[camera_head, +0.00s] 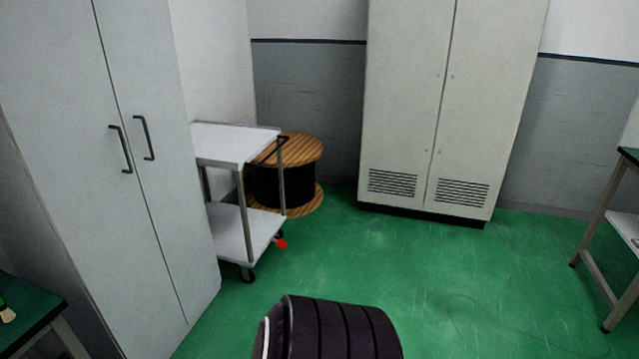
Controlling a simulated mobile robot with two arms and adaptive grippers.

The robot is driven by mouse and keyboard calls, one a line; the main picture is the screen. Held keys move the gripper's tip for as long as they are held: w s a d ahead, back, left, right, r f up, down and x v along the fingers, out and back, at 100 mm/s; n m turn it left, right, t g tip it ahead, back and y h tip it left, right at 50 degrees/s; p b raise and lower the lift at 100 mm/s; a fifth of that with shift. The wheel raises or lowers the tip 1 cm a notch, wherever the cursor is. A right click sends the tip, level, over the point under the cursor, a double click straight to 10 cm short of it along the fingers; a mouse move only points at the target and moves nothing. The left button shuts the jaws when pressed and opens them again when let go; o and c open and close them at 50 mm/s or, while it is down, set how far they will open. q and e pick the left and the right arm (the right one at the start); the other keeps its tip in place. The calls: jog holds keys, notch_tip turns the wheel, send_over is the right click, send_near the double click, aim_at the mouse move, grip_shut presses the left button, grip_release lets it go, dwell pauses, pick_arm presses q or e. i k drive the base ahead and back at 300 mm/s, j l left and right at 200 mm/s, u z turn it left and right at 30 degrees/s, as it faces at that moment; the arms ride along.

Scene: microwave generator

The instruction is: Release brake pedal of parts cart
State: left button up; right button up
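The parts cart (232,146) stands left of centre in the head view, a two-shelf trolley with a pale top and metal posts, partly hidden behind the tall grey cabinet. A dark ribbed piece at the bottom centre seems to be part of me, well in front of the cart. Neither gripper is in view.
A grey two-door cabinet (95,160) fills the left side. A wooden cable spool (303,150) stands behind the cart. A vented cabinet (445,110) stands at the back wall. Tables (30,318) (625,190) edge both sides. The green floor (430,270) is clear in the middle.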

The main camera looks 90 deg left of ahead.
aim_at(281, 244)
jog(key=u, duration=1.95)
jog(key=i+u, duration=0.2)
jog(key=u, duration=0.25)
jog(key=i+u, duration=0.25)
jog(key=u, duration=0.2)
jog(key=i+l+u, duration=0.15)
jog(key=u, duration=0.3)
